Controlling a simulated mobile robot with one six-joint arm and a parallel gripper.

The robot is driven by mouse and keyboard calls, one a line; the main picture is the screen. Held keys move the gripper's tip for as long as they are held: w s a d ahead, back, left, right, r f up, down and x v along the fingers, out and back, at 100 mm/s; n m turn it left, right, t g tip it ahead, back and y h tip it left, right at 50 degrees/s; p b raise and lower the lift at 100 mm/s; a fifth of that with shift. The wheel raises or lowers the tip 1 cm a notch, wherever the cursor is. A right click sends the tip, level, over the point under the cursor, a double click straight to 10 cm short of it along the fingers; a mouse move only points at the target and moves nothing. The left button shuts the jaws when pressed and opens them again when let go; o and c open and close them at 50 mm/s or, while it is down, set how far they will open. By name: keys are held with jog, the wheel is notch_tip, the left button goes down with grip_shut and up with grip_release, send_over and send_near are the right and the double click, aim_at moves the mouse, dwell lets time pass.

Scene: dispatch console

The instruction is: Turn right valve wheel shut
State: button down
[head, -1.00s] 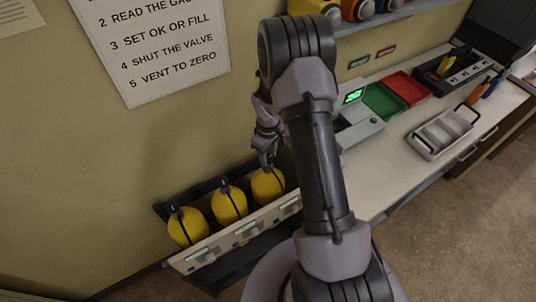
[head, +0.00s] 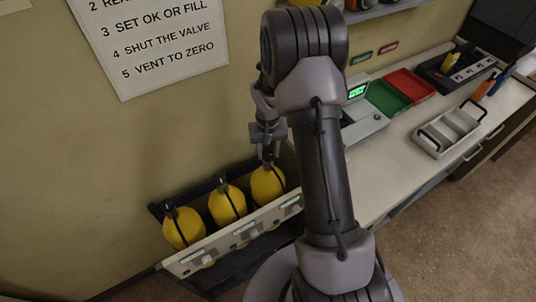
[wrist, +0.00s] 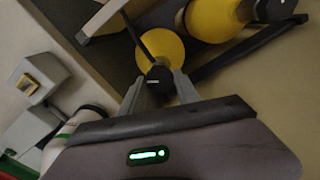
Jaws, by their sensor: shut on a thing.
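Three yellow cylinders stand in a rack by the wall in the head view. My gripper (head: 267,154) points down at the top of the right cylinder (head: 267,184). In the wrist view its two fingers (wrist: 160,88) are shut on the dark valve wheel (wrist: 158,76) at the top of a yellow cylinder (wrist: 163,48). In the head view the fingers and my wrist largely hide this wheel. The middle cylinder (head: 227,204) and the left cylinder (head: 183,228) stand to the left, each with a dark valve on top.
The rack's pale front panel (head: 215,250) runs along the cylinders. To the right, the bench holds a device with a green display (head: 357,92), a green tray (head: 388,98), a red tray (head: 411,85) and a grey divided carrier (head: 447,131). A printed sign (head: 150,40) hangs above.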

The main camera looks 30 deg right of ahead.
aim_at(268, 154)
jog(key=m+b, duration=0.3)
jog(key=m, duration=0.2)
jog(key=shift+m, duration=0.3)
jog(key=m+b, duration=0.2)
jog(key=m, duration=0.3)
jog(key=shift+r+m+b, duration=0.1)
jog(key=shift+m+b, duration=0.2)
jog(key=shift+m, duration=0.2)
jog(key=c, duration=0.9)
grip_release()
notch_tip(268, 154, up, 17)
jog(key=p, duration=0.4)
jog(key=shift+r+p, duration=0.15)
jog(key=shift+p, duration=0.15)
